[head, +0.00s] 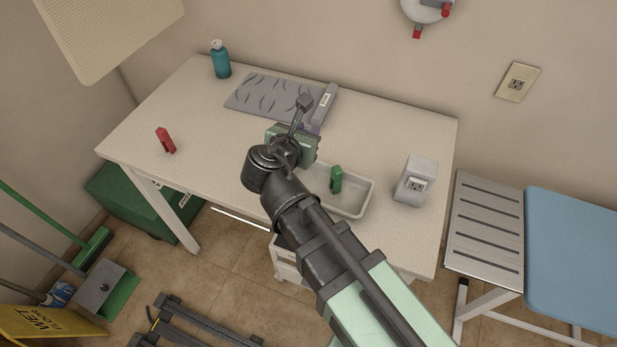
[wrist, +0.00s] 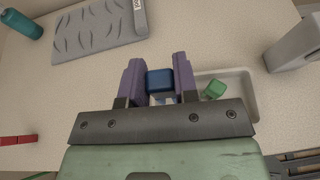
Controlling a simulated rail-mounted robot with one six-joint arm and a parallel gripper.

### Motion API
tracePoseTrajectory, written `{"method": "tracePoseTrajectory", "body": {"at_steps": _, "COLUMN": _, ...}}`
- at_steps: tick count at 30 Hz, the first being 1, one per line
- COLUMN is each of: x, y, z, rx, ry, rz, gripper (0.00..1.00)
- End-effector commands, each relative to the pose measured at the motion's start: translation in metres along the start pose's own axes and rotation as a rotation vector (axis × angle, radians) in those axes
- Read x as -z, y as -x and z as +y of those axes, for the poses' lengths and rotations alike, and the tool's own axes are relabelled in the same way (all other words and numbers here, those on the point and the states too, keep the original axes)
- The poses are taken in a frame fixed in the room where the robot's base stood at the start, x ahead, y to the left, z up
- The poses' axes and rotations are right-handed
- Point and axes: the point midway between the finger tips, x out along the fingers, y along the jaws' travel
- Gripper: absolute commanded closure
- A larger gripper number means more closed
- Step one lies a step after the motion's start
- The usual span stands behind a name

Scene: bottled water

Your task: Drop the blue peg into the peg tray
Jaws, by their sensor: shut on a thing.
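My gripper (wrist: 158,80) is shut on the blue peg (wrist: 160,82), which sits between its two purple fingers in the wrist view. In the head view my arm hides the peg and most of the gripper. The peg tray (head: 360,207) is a shallow pale tray on the table, partly behind my arm. In the wrist view the tray (wrist: 252,90) lies below and to the right of the fingers. The blue peg appears over or beside its left part; its height above the tray is hard to tell.
A grey mat (head: 262,97) and a teal bottle (head: 221,60) are at the back. The table's left-middle is clear.

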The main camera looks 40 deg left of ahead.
Motion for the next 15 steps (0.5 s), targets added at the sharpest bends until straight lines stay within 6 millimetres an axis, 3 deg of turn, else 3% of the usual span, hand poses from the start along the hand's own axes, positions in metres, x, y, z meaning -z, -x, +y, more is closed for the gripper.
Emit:
{"method": "tracePoseTrajectory", "body": {"at_steps": 1, "x": 0.027, "y": -0.011, "z": 0.0, "rx": 0.0, "ry": 0.0, "rz": 0.0, "gripper": 0.94}}
{"method": "tracePoseTrajectory", "body": {"at_steps": 3, "x": 0.035, "y": -0.015, "z": 0.0, "rx": 0.0, "ry": 0.0, "rz": 0.0, "gripper": 0.94}}
{"method": "tracePoseTrajectory", "body": {"at_steps": 8, "x": 0.033, "y": -0.014, "z": 0.0, "rx": 0.0, "ry": 0.0, "rz": 0.0, "gripper": 0.94}}
{"method": "tracePoseTrajectory", "body": {"at_steps": 15, "x": 0.074, "y": -0.031, "z": 0.0, "rx": 0.0, "ry": 0.0, "rz": 0.0, "gripper": 0.94}}
